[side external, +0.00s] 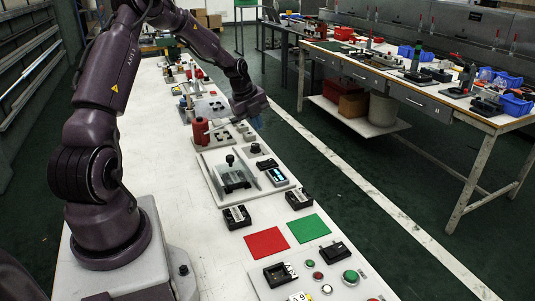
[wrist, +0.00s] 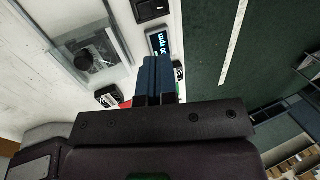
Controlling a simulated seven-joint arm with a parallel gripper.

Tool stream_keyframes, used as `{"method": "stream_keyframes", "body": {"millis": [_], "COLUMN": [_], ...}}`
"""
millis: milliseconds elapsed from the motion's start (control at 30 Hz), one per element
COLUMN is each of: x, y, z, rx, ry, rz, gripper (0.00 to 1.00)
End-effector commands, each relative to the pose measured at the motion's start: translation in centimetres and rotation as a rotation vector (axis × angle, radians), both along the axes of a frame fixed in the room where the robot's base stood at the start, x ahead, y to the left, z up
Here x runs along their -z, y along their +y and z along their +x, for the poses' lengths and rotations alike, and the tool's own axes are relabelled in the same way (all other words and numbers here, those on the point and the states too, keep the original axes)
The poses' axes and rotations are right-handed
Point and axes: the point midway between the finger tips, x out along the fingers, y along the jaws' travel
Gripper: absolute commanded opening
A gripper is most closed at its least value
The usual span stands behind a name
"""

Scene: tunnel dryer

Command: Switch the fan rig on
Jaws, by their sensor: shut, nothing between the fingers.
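The fan rig, a light board (side external: 215,183), lies mid-bench in the side view. It carries a clear-covered block with a black knob (side external: 232,176), a display unit (side external: 278,177) and a small black switch (side external: 267,164). In the wrist view the clear cover (wrist: 110,40) is at upper left, the black switch (wrist: 150,8) at the top edge and the lit display (wrist: 158,42) just beyond the fingers. My gripper (side external: 256,121) is above the bench, beyond the switch in the side view. Its blue fingers (wrist: 156,77) are shut and empty, and hide part of the display unit.
A red cylinder (side external: 201,131) stands near the gripper. Red (side external: 267,243) and green (side external: 308,228) mats and a button panel (side external: 320,280) lie at the near end. Small black boxes (side external: 237,216) sit between. A second bench (side external: 430,95) stands across the aisle.

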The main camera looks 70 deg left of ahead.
Motion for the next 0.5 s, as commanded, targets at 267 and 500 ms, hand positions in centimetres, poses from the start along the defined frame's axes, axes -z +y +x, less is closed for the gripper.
{"method": "stream_keyframes", "body": {"millis": [267,500], "x": [5.4,9.8], "y": [-0.2,-0.1], "z": [1.7,3.2], "rx": [0.002,0.001], "ry": [0.004,0.003], "rz": [-0.004,-0.003], "gripper": [0.00,0.00]}}
